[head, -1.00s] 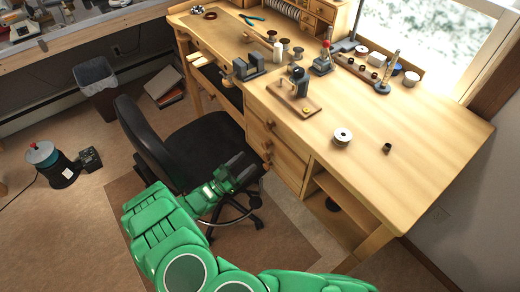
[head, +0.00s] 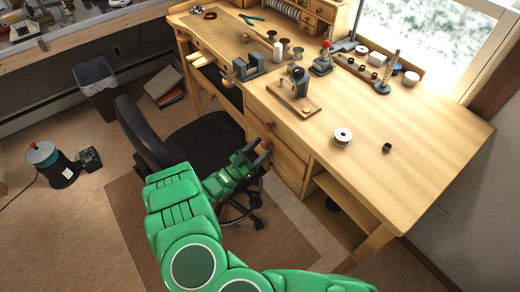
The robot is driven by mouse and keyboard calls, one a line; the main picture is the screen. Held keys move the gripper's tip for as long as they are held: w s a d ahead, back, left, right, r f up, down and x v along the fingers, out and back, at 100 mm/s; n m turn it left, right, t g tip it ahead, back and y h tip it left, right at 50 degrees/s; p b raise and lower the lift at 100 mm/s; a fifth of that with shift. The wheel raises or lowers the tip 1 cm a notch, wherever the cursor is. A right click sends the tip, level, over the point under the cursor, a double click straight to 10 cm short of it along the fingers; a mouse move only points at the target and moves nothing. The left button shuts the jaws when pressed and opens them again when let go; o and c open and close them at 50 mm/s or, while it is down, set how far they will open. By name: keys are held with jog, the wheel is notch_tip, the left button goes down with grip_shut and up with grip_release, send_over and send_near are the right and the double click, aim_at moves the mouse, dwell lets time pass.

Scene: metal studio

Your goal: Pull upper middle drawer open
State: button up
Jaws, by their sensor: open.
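The wooden workbench (head: 420,160) has a stack of drawers in its front, left of the open shelf. The top drawer front (head: 288,137) looks shut, with a round wooden knob (head: 270,125). The drawer front below it (head: 290,162) also looks shut. My gripper (head: 264,151) is open, with its fingers pointing at the stack just below the top knob. Its fingertips are at or close to the second knob, which they partly hide. I cannot tell whether they touch it. The lower drawer fronts are partly hidden behind my gripper.
A black office chair (head: 190,140) stands close to the left of my gripper and arm. An open shelf space (head: 335,195) is right of the drawers. The floor in front is carpet.

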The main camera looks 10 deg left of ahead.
grip_shut()
dwell(0.3)
jog(key=shift+a, duration=0.1)
jog(key=s+a, duration=0.9)
jog(key=shift+s+a, duration=0.15)
jog(key=shift+s, duration=0.05)
grip_release()
